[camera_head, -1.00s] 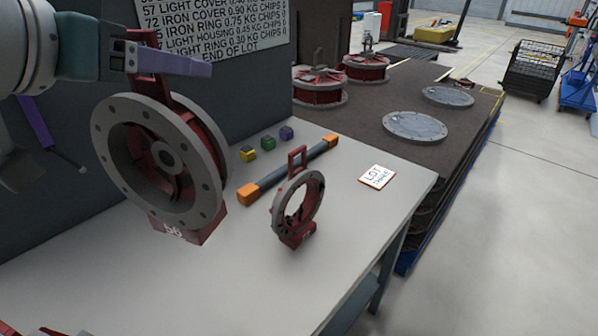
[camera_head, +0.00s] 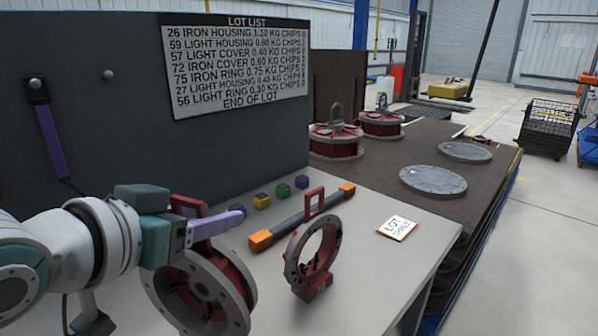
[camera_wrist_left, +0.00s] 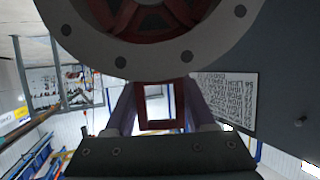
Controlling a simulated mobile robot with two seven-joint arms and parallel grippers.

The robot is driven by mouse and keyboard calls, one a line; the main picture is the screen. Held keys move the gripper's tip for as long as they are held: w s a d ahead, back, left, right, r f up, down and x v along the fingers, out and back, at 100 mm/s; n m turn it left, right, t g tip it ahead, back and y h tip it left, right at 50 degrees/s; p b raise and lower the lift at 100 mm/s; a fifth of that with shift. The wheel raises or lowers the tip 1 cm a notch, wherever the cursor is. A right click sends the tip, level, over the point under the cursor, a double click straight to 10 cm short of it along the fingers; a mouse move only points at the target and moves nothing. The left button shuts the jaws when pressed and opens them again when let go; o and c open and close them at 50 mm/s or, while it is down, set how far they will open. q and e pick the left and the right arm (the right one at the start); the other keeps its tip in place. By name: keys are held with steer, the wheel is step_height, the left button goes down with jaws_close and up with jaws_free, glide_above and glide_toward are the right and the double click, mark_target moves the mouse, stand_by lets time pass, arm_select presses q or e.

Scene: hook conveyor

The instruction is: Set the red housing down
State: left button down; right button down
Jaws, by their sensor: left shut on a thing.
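The red housing (camera_head: 203,288), with a grey bolt-holed flange, is at the lower left of the head view, over the near part of the table (camera_head: 385,270). My left gripper (camera_head: 212,226) is shut on its red handle, above the body. The wrist view shows the flange (camera_wrist_left: 165,58) at the top and the handle (camera_wrist_left: 157,108) between the fingers. The housing's lower edge reaches the bottom of the head view, so I cannot tell whether it touches the table. My right gripper is not in view.
A red and grey ring (camera_head: 314,255) stands upright just right of the housing. Behind it lie a dark bar with orange ends (camera_head: 302,215) and several small cubes (camera_head: 262,200). A dark panel (camera_head: 90,130) rises behind the table.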

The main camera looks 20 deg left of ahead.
mark_target(215, 254)
arm_select(q)
steer(key=shift+w+f+b, duration=0.1)
steer(key=shift+f+b, duration=0.6)
steer(key=shift+f, duration=2.1)
steer(key=c, duration=0.7)
jaws_free()
steer(key=shift+f, duration=0.3)
steer(key=o, duration=0.5)
steer(key=shift+c, duration=0.2)
steer(key=shift+r, duration=0.1)
